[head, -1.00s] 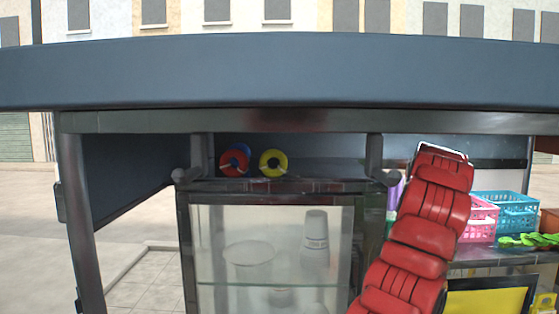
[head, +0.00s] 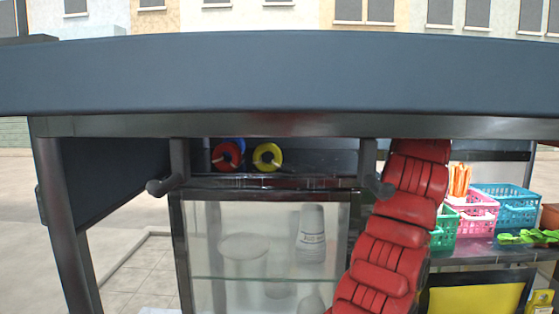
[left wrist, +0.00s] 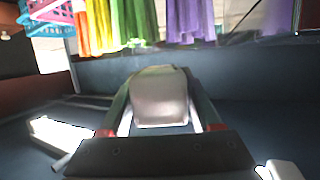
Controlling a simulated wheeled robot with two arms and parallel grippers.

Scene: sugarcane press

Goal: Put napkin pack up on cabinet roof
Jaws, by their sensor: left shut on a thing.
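My left gripper (left wrist: 160,82) is in the left wrist view, its two fingers on either side of a pale, rounded block. I take this block to be the napkin pack (left wrist: 160,102); its label does not show. The glass cabinet (head: 215,225) stands in the middle of the head view. Its roof (head: 310,182) is a dark ledge under the stall canopy. In the head view a red padded arm rises right of the cabinet, and its upper end is hidden behind the canopy beam. Neither gripper shows in the head view.
A red roll (head: 226,156) and a yellow roll (head: 267,157) occupy the left part of the cabinet roof; its right part looks clear. The canopy (head: 280,75) hangs close above. Posts stand at both cabinet sides. Pink (head: 476,213) and blue (head: 505,203) baskets are at right.

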